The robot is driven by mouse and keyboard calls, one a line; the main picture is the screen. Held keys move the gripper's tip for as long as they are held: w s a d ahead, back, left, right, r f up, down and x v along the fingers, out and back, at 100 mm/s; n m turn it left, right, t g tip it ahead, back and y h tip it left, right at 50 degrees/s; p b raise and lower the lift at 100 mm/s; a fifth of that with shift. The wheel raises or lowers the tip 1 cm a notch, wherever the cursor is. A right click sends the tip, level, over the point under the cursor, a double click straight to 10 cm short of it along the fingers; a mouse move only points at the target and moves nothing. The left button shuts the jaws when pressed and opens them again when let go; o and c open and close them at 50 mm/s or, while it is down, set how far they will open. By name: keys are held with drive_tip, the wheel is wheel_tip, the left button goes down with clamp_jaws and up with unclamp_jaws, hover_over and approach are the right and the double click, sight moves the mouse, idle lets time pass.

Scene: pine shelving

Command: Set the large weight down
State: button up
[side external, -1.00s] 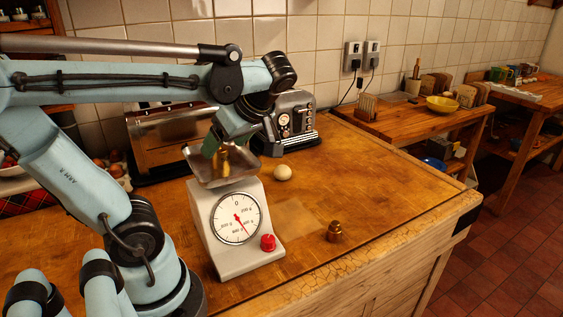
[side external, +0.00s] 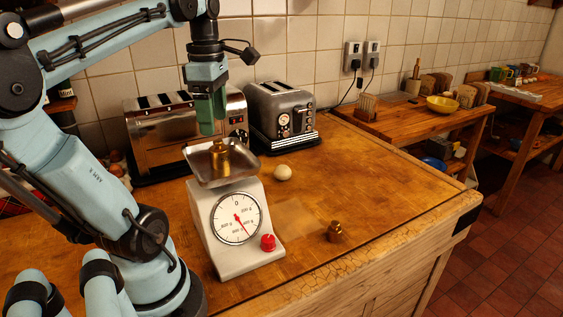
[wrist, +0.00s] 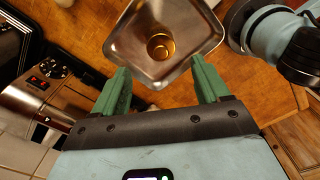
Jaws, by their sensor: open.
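The large brass weight (side external: 222,158) stands upright in the metal pan (side external: 196,172) of the white kitchen scale (side external: 237,251). The wrist view shows the weight (wrist: 160,46) from above inside the square pan (wrist: 127,38), with nothing gripping it. My gripper (side external: 207,128) hangs just above the weight, pointing down. In the wrist view its two green fingers (wrist: 160,80) are spread apart and empty. The dial's red needle points to the lower right.
A pale egg-like ball (side external: 283,172) lies on the counter behind the scale's right side. Two toasters, one wide (side external: 170,139) and one grey (side external: 279,117), stand behind near the tiled wall. The right part of the counter (side external: 370,185) is clear.

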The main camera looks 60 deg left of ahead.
sight(217, 141)
drive_tip(key=shift+d+f, duration=0.15)
drive_tip(key=shift+f, duration=3.95)
